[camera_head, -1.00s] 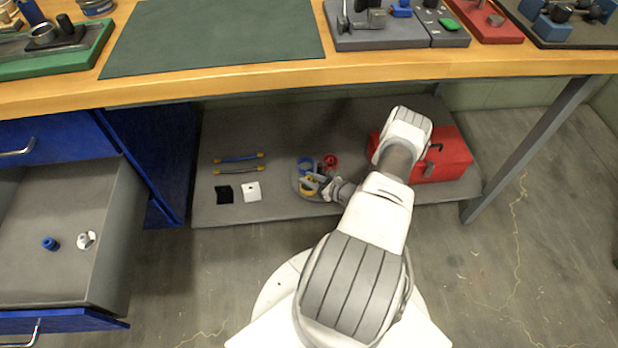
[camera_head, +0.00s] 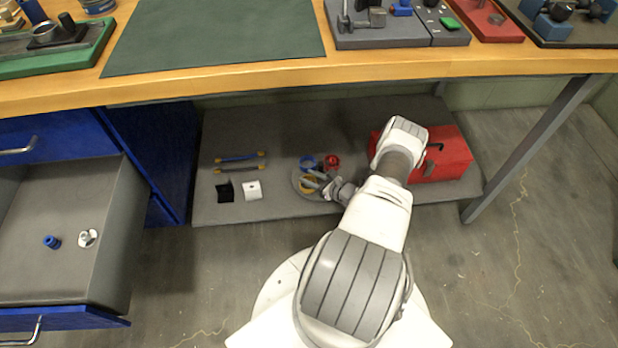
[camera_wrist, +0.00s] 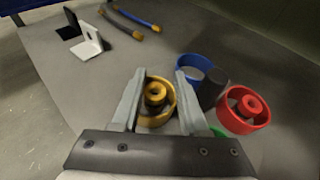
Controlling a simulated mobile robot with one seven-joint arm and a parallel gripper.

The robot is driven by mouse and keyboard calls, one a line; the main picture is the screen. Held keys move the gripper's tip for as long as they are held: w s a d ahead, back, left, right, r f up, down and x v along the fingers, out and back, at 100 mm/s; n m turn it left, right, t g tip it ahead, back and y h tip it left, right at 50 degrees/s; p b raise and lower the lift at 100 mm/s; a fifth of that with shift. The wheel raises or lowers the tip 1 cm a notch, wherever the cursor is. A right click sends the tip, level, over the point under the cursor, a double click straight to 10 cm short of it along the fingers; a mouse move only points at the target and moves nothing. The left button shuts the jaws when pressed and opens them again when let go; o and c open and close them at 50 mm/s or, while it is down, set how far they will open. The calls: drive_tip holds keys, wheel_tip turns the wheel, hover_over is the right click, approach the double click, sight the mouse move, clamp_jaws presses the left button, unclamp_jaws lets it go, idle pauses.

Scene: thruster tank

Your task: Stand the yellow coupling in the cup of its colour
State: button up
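The yellow coupling (camera_wrist: 155,91) stands inside the yellow cup (camera_wrist: 152,120) in the wrist view and looks upright. In the head view the yellow cup (camera_head: 306,187) is partly covered by my gripper (camera_head: 315,179). My gripper (camera_wrist: 160,78) is open, with one finger on each side of the coupling and a gap showing between the fingers and the coupling. Whether the coupling touches the cup's floor is hard to see.
Beside it are a blue cup (camera_wrist: 194,66) that looks empty, a dark post (camera_wrist: 213,90), a red cup (camera_wrist: 240,122) holding a red coupling, and a mostly hidden green cup (camera_wrist: 217,132). A red toolbox (camera_head: 447,155) lies right. The open drawer holds a blue coupling (camera_head: 51,242).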

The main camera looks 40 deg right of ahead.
drive_tip(key=shift+o, duration=0.6)
drive_tip(key=shift+s+a+f+g, duration=0.15)
drive_tip(key=shift+s+a+f, duration=0.2)
drive_tip(key=shift+f, duration=0.15)
drive_tip(key=shift+s+a+f+g, duration=0.15)
drive_tip(key=shift+s+a+f, duration=0.15)
drive_tip(key=shift+f, duration=0.15)
drive_tip(key=shift+s+r, duration=0.15)
drive_tip(key=d+r+p+v, duration=0.1)
drive_tip(key=p+v, duration=0.4)
drive_tip(key=v, duration=1.1)
drive_tip(key=shift+d+r, duration=0.25)
